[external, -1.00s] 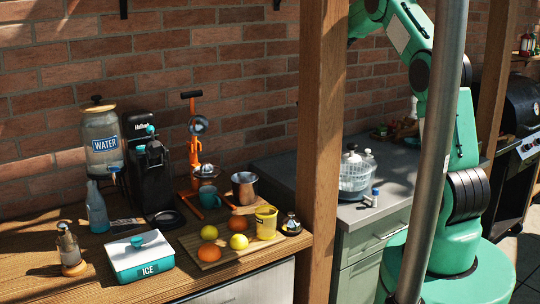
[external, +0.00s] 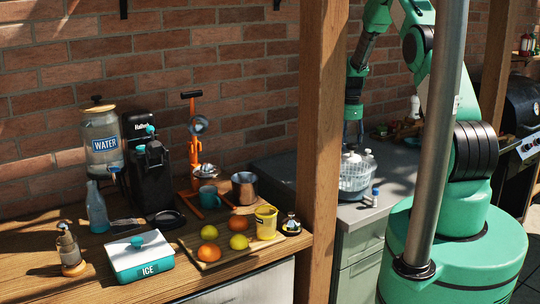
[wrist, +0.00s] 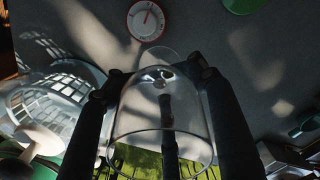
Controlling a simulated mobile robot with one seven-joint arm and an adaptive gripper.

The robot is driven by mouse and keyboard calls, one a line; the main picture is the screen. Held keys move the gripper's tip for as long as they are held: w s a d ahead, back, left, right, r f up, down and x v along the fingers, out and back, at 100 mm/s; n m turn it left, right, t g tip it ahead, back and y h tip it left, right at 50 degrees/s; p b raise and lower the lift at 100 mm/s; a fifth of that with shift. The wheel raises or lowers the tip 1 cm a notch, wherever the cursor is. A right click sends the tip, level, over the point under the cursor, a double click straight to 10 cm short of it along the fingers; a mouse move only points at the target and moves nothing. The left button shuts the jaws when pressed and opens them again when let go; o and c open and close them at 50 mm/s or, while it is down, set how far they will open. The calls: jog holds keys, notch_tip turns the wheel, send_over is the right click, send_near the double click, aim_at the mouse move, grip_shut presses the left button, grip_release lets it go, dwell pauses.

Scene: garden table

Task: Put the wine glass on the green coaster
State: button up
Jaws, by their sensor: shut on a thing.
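The wine glass (wrist: 189,128) is clear and sits between the two dark fingers of my gripper (wrist: 158,76) in the wrist view, which are shut on it. Its wide rim faces the camera and its foot is farther away. A green disc (wrist: 243,4), which looks like the green coaster, is cut off by the top edge, apart from the glass. In the external view my wrist hangs down over the grey counter (external: 402,160), behind a clear bowl; my fingertips and the glass cannot be made out there.
A red and white dial (wrist: 146,20) lies beyond the glass. A wooden post (external: 322,130) hides part of the counter. Fruit lies on a board (external: 190,243) on the wooden counter.

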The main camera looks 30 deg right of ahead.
jog(key=shift+s+d+f, duration=0.15)
jog(key=shift+s+d, duration=0.05)
jog(key=shift+d, duration=0.25)
jog(key=shift+w, duration=0.15)
jog(key=w+d, duration=0.2)
jog(key=w, duration=0.2)
jog(key=w+d+f+p, duration=0.1)
jog(key=w+d, duration=0.1)
jog(key=w, duration=0.3)
jog(key=w+d+p, duration=0.1)
jog(key=w+d, duration=0.2)
jog(key=w, duration=0.2)
jog(key=shift+f, duration=0.25)
dwell(0.3)
jog(key=shift+f+p, duration=0.5)
jog(key=shift+f, duration=1.2)
